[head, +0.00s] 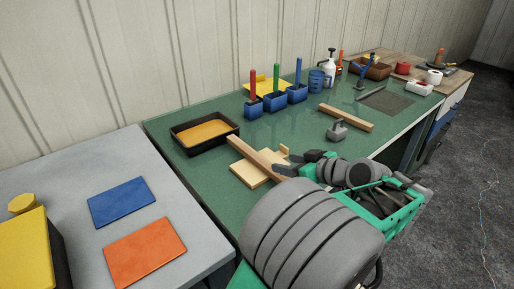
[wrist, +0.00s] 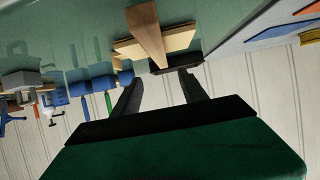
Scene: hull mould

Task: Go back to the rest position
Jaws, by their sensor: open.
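The wooden bar (wrist: 147,35) and the board (wrist: 182,40) show beyond the fingertips there. I cannot tell in the head view whether a finger touches the bar. My arm hides part of the bench's front edge.
A black tray (head: 178,139) with orange-yellow contents stands behind the board. Blue bins (head: 275,102) with coloured sticks stand along the back. A grey clamp-like block (head: 337,131) and another wooden bar (head: 346,118) lie farther right. The grey table (head: 80,180) holds coloured plates. Dark floor (head: 470,190) is open at right.

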